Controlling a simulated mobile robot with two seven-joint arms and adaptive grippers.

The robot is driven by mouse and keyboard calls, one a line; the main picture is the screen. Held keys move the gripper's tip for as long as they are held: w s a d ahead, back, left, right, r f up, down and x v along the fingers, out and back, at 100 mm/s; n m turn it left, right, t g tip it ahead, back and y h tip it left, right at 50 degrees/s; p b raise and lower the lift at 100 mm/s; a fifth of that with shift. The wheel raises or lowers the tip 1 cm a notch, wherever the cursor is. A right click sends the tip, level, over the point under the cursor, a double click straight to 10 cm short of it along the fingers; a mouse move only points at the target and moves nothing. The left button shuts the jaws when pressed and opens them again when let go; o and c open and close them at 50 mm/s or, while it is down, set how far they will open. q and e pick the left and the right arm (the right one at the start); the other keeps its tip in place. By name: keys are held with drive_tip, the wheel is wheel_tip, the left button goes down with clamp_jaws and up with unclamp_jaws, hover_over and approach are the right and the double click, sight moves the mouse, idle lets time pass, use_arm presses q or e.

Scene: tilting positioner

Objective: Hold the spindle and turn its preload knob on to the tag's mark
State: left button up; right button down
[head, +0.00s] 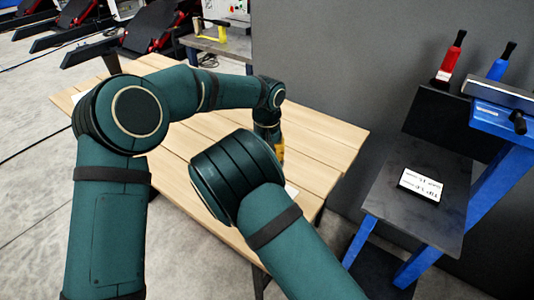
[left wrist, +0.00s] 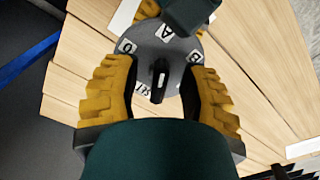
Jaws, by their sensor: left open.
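In the left wrist view a grey disc (left wrist: 179,52) carries white letter labels, with A and B readable, and a partly hidden label near its lower edge. A black knob (left wrist: 159,92) with a white mark stands at its middle. My left gripper (left wrist: 163,84) is open, its yellow fingers on either side of the knob, apart from it. In the head view only a bit of yellow finger shows at the end of my left arm (head: 279,152); my right arm hides the disc. A white tag (head: 421,185) with printed lines, too small to read, lies at the right.
The slatted wooden table (head: 320,150) is mostly bare, with a white card (left wrist: 301,148) on it. A dark shelf (head: 395,205) on a blue frame bears the tag. Red and blue-handled tools (head: 452,58) stand behind it. A grey wall rises behind the table.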

use_arm(q)
drive_tip(key=shift+o, duration=0.2)
clamp_jaws()
